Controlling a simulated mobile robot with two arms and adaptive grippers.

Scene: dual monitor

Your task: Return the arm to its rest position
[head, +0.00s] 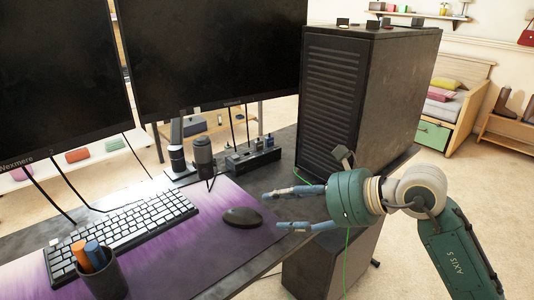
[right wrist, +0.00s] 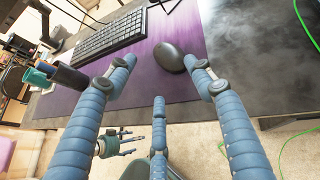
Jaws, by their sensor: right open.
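My right gripper (head: 272,210) reaches in from the right in the head view, over the front edge of the desk. Its blue fingers are spread and nothing is between them. The black mouse (head: 242,217) lies on the purple desk mat (head: 205,245), just left of the fingertips and apart from them. In the right wrist view my right gripper (right wrist: 162,66) is open, with the mouse (right wrist: 169,56) beyond its fingertips. Another gripper, seemingly my left one (right wrist: 122,143), shows small below the desk edge there; its opening is unclear. The left arm is not in the head view.
A black computer tower (head: 345,95) stands close behind my right arm. Two monitors (head: 215,50), a microphone (head: 203,157), a keyboard (head: 125,225) and a pen cup (head: 105,280) stand on the desk. A green cable (head: 347,262) hangs near my right wrist. Open floor (head: 455,180) lies to the right.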

